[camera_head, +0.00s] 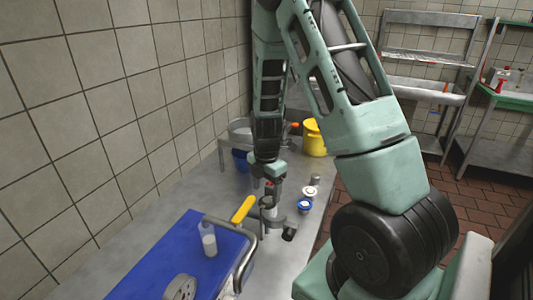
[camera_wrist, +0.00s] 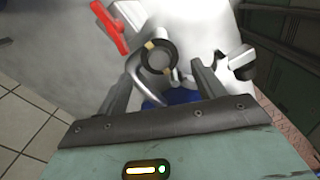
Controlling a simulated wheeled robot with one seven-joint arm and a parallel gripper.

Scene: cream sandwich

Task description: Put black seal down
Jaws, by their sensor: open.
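The black seal (camera_wrist: 158,57) shows in the wrist view as a dark ring with pale tan marks, lying in front of the space between my fingertips. My gripper (camera_wrist: 161,68) is open, with one finger on each side of that space. I cannot tell whether the ring touches a finger or what it rests on. In the head view my gripper (camera_head: 268,212) points down over the grey metal table (camera_head: 125,250), beside a curved metal handle. The seal cannot be made out clearly there.
A blue board (camera_head: 150,265) carries a pale bottle (camera_head: 209,243). A yellow handle (camera_head: 243,209) is close left of my gripper. Small blue-and-white parts (camera_head: 305,204) and a black piece (camera_head: 289,235) are right of it. A yellow pot (camera_head: 314,140) stands behind. Tiled wall bounds the left.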

